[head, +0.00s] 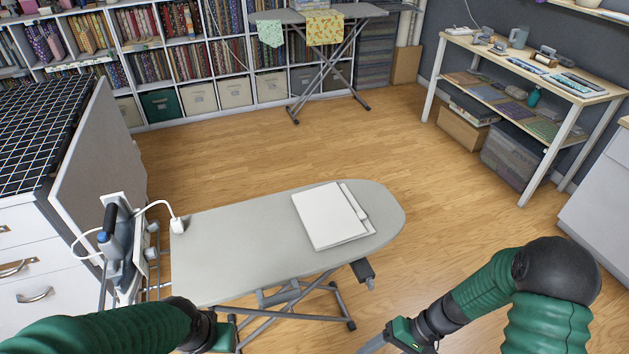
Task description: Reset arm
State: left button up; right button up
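My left arm comes in along the bottom left in a green sleeve. Its gripper (226,335) is below the near edge of the ironing board, over the board's legs, and its fingers are not clear. My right arm bends down at the bottom right. Its gripper (376,345) points left and down, in front of the board and apart from it, partly cut off by the frame's bottom edge. I cannot tell whether either gripper is open or shut. The grey ironing board (230,235) carries a folded white cloth (328,216) on its right half.
An iron (110,245) stands upright at the board's left end, with a white cord and plug (177,225). A white drawer cabinet (30,260) is at left. Cubby shelves (215,75) and another ironing board (335,15) are behind. A worktable (525,60) stands right. Mid floor is clear.

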jog(key=d+r+n+t+h+p, duration=0.1)
jog(key=r+p, duration=0.5)
jog(key=r, duration=0.7)
jog(key=s+d+r+n+t+h+p, duration=0.1)
jog(key=d+r+t+h+p, duration=0.2)
jog(key=r, duration=1.1)
jog(key=h+p, duration=0.3)
jog(key=p, duration=0.1)
jog(key=shift+s+h+p, duration=0.3)
